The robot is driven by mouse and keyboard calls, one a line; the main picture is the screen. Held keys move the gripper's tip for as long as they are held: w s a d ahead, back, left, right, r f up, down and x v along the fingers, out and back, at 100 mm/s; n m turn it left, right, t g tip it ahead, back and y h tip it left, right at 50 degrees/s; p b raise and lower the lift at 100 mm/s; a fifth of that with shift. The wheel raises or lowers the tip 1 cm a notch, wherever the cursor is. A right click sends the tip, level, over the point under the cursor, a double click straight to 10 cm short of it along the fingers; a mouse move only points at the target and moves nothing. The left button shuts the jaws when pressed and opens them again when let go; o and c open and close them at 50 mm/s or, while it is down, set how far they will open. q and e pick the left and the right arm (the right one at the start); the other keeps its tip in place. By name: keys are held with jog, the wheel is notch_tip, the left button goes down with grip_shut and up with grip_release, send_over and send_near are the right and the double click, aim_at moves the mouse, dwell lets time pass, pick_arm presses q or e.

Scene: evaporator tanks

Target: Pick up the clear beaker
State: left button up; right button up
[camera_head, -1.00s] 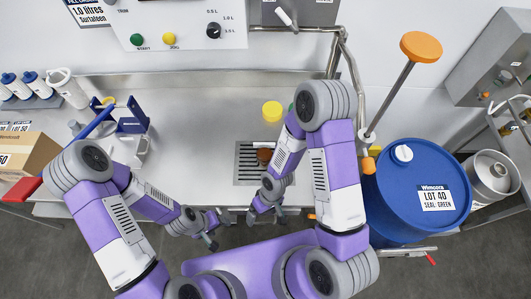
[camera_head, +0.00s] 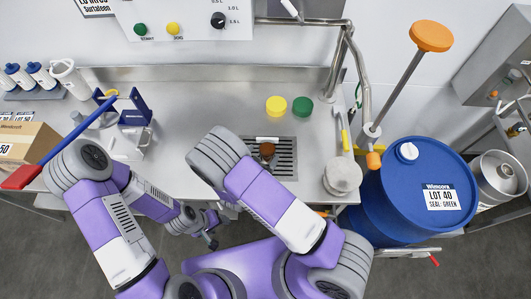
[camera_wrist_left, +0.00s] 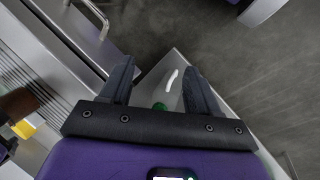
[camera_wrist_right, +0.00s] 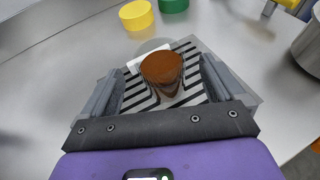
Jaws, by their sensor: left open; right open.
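A clear beaker (camera_wrist_right: 162,72) with brown contents stands on the slotted drain grate. It also shows in the head view (camera_head: 267,150), small and brown. In the right wrist view my right gripper (camera_wrist_right: 158,90) is open, with its fingers apart on either side of the beaker in the picture. I cannot tell whether they touch it. In the head view this gripper is hidden behind my right arm. My left gripper (camera_head: 210,232) is in front of the counter edge. In the left wrist view it is open and empty (camera_wrist_left: 158,75).
A blue stand (camera_head: 135,112) and a carton (camera_head: 28,145) are on the left.

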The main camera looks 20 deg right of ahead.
aim_at(270, 143)
jog(key=x, duration=0.7)
jog(key=shift+b, duration=0.4)
jog(key=c, duration=1.3)
